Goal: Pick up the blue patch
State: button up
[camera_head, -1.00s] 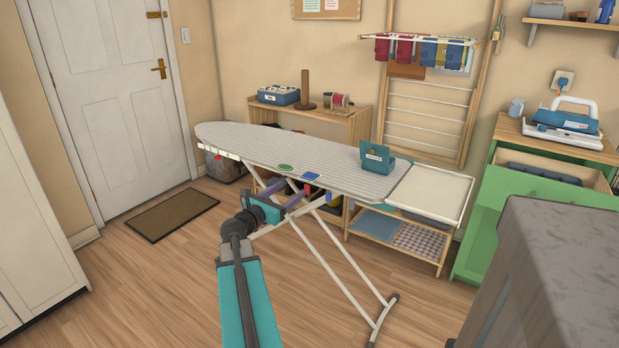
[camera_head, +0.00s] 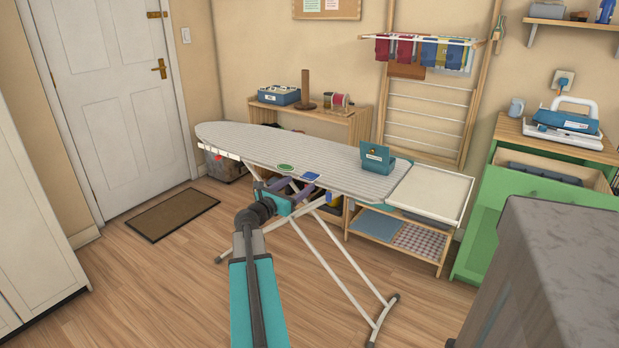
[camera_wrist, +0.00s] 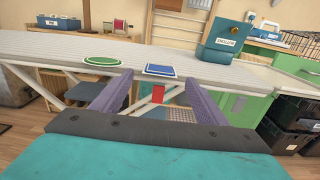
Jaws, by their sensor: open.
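The blue patch (camera_head: 311,176) lies flat near the front edge of the striped ironing board (camera_head: 240,141). In the wrist view the blue patch (camera_wrist: 161,70) shows a pale border and sits ahead of my gripper (camera_wrist: 155,92), between the lines of its two purple fingers. My gripper (camera_head: 297,194) is open and empty, just in front of the board edge. A green oval patch (camera_head: 285,168) lies left of the blue one; it also shows in the wrist view (camera_wrist: 102,62). Whether the fingertips are level with the board top is hard to tell.
A teal labelled box (camera_head: 377,158) stands on the board, right of the patches. White board legs (camera_head: 335,262) cross below. A white tray (camera_head: 433,191) adjoins the board's right end.

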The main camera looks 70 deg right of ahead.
aim_at(310, 176)
jog(key=shift+x, duration=2.05)
jog(key=c, duration=1.1)
